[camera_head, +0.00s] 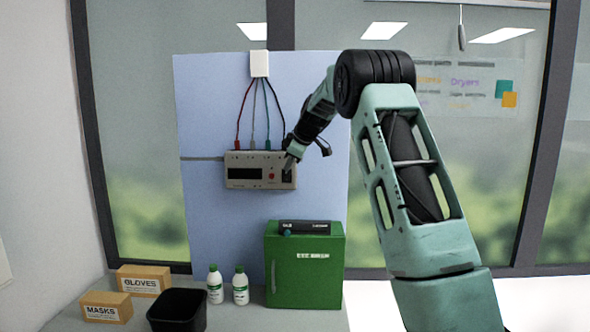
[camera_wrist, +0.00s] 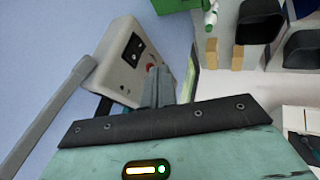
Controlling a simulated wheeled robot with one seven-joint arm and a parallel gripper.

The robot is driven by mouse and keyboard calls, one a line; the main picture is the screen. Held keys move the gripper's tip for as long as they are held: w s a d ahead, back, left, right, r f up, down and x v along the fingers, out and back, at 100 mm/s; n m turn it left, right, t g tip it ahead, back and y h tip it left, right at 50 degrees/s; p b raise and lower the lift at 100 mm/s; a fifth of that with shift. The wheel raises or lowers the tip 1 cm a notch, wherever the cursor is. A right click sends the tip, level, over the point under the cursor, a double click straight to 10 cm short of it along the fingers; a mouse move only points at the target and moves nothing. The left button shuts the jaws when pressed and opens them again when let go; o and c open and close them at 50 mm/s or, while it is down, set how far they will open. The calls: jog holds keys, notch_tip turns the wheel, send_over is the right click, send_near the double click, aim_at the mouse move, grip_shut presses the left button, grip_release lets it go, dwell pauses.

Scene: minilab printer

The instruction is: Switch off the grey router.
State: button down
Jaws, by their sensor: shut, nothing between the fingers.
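The grey router (camera_head: 245,172) looks to be the pale grey box fixed on the blue panel, with several coloured cables running up from it. It has a dark display at left, a red button (camera_head: 271,176) and a dark switch area (camera_head: 287,175) at its right end. In the wrist view the router (camera_wrist: 118,72) is tilted at upper left, with its red button (camera_wrist: 149,66) showing. My gripper (camera_head: 289,163) is shut and empty, its tips at the router's right end. The fingers (camera_wrist: 158,82) hide part of the face there; I cannot tell whether they touch it.
A white box (camera_head: 259,64) sits above, where the cables meet. Below are a green box (camera_head: 318,270) with a dark device (camera_head: 303,227) on top, two white bottles (camera_head: 240,287), a black bin (camera_head: 178,306) and cartons for gloves (camera_head: 143,281) and masks (camera_head: 106,307).

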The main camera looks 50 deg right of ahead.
jog(key=w+r+b+v, duration=0.1)
jog(key=b+v, duration=0.1)
jog(key=v, duration=0.6)
jog(key=shift+d+r, duration=0.15)
jog(key=shift+d, duration=0.5)
